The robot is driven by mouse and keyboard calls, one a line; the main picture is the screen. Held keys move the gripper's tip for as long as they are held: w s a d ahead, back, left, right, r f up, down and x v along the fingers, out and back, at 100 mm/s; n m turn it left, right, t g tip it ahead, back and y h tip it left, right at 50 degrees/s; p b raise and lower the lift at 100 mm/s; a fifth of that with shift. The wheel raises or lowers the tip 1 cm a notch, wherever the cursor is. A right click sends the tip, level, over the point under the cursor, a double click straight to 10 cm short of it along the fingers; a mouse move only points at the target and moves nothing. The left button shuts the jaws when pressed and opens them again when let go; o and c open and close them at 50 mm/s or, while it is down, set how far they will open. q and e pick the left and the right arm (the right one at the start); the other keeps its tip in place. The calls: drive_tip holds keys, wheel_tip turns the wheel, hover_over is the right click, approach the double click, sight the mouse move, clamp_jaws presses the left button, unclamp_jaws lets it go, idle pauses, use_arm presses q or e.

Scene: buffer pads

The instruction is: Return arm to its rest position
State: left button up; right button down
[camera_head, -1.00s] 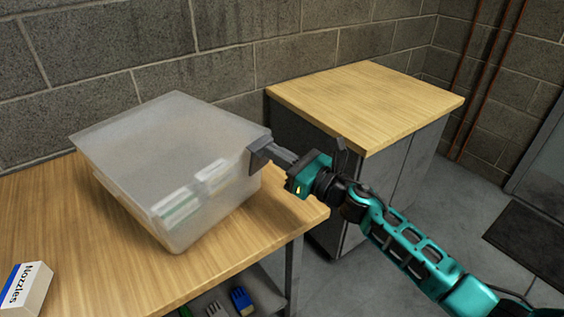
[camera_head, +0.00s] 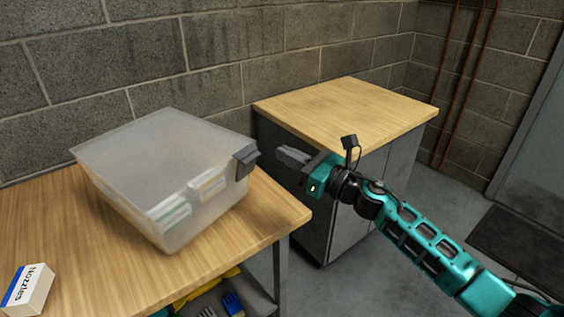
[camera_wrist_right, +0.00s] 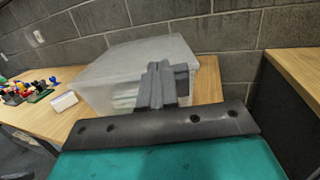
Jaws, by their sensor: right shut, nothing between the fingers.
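My right gripper (camera_head: 293,157) is shut and empty in the head view, held in the air just right of a translucent lidded box (camera_head: 165,165). A gap shows between its fingertips and the dark latch (camera_head: 246,162) on the box's right side. The teal right arm comes in from the lower right. In the right wrist view the shut fingers (camera_wrist_right: 157,85) overlap the box (camera_wrist_right: 115,75) behind them. White packs show faintly through the box wall. My left gripper is not in view.
The box stands on a wooden workbench (camera_head: 50,225) with a Nozzles carton (camera_head: 28,288) at the front left. A grey cabinet with a wooden top (camera_head: 350,110) stands at the right. Open floor lies right.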

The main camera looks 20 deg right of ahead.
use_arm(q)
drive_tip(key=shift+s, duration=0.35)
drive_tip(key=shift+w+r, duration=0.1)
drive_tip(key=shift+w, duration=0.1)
